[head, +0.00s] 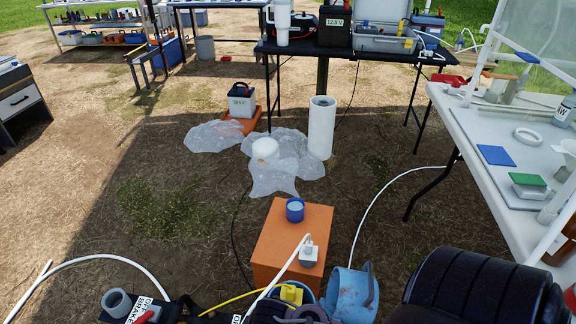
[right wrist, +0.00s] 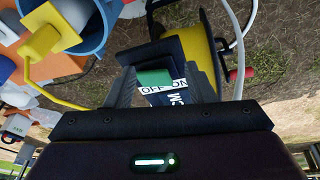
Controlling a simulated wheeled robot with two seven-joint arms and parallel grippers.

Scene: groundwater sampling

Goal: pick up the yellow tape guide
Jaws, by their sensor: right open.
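The yellow tape guide, as I take it, is the small yellow block (head: 291,294) at the bottom of the head view, at the rim of a blue container, with a yellow line running left from it. A matching yellow block (right wrist: 42,37) shows at the upper left of the right wrist view. My right gripper (right wrist: 165,75) is open, with the yellow block outside its fingers, to their left. A green switch (right wrist: 153,78) with an OFF/ON label shows between the fingers; I cannot tell whether they touch it. My left gripper is not in view.
An orange box (head: 290,238) with a blue cup (head: 295,210) stands just beyond. A blue bucket (head: 352,292) is right of the yellow block. A yellow reel (right wrist: 200,45) sits behind the switch. A white table (head: 478,130) stands at right. Ground at left is mostly clear.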

